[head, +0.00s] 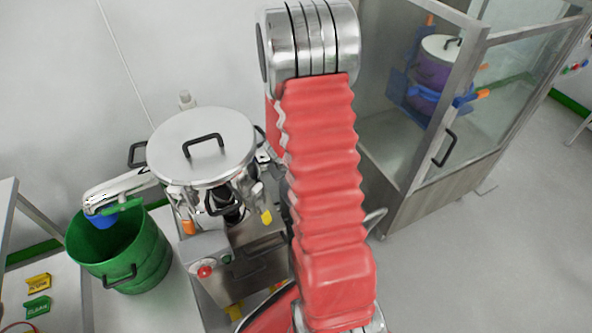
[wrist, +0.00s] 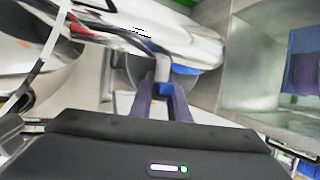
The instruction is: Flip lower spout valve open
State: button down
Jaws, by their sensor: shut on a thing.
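In the wrist view, my gripper (wrist: 163,92) is shut on a narrow grey lever (wrist: 160,66), apparently the valve handle, with a small blue part beside it. The lever runs up towards a shiny, pale metal body. In the head view my gripper is hidden behind my red arm. A metal spout (head: 125,186) slopes left from the lidded vessel (head: 203,143), with green and blue parts at its end above the green bin (head: 125,255). How far the valve is turned cannot be told.
A control box with a red button (head: 205,271) stands below the vessel. A glass-walled cabinet (head: 415,175) with a purple drum is at the right. Yellow and green tags (head: 38,305) lie at the lower left. Floor at the right is clear.

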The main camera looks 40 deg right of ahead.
dwell(0.4)
jog(key=c, duration=1.7)
grip_release()
jog(key=shift+r, duration=0.15)
jog(key=shift+a+v, duration=0.15)
jog(key=shift+v, duration=3.25)
jog(key=shift+a+v, duration=0.15)
jog(key=shift+v, duration=3.25)
jog(key=shift+w, duration=0.1)
jog(key=shift+c, duration=0.2)
